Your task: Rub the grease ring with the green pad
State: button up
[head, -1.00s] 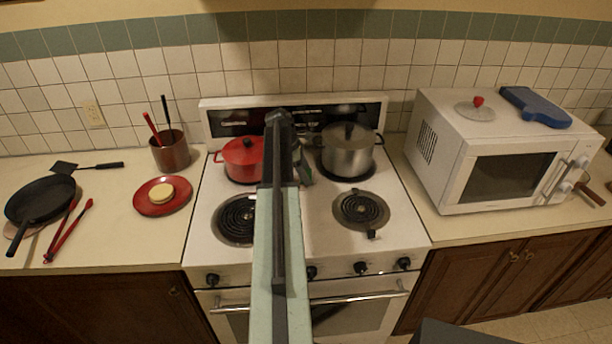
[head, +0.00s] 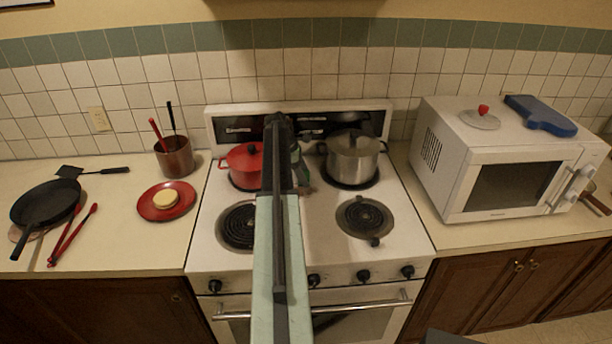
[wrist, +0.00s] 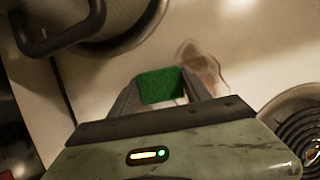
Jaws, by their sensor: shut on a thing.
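The green pad (wrist: 161,86) is held between the two fingers of my gripper (wrist: 163,92) in the wrist view. A brownish, partly see-through smear, the grease ring (wrist: 204,66), lies on the white stovetop just right of and beyond the pad. Part of it is hidden by the right finger. I cannot tell whether the pad touches the stovetop. In the head view my arm hides most of the gripper, and the pad and ring cannot be made out there.
The steel pot (head: 350,158) and red pot (head: 243,166) stand on the rear burners. A microwave (head: 505,160) is on the right counter. A red plate (head: 151,211) and black pan (head: 45,205) are on the left counter.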

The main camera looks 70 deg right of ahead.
aim_at(299, 188)
jog(key=shift+s+a, duration=0.75)
jog(key=shift+a, duration=0.85)
jog(key=shift+s+a, duration=0.75)
jog(key=shift+a, duration=0.9)
jog(key=shift+s+a, duration=0.75)
jog(key=shift+a, duration=0.85)
jog(key=shift+w+a+f, duration=0.1)
jog(key=shift+w+a, duration=0.15)
jog(key=shift+w, duration=0.2)
jog(key=shift+w+a, duration=0.2)
jog(key=shift+w, duration=0.25)
jog(key=shift+w+d, duration=0.5)
jog(key=shift+d, duration=0.6)
jog(key=shift+w+d, duration=0.55)
jog(key=shift+d, duration=0.6)
jog(key=shift+w+d, duration=0.5)
jog(key=shift+d, duration=0.6)
jog(key=shift+w+d, duration=0.4)
jog(key=shift+d, duration=0.4)
jog(key=shift+w+d, duration=0.35)
jog(key=shift+d, duration=0.45)
notch_tip(299, 188, up, 6)
jog(key=p, duration=0.6)
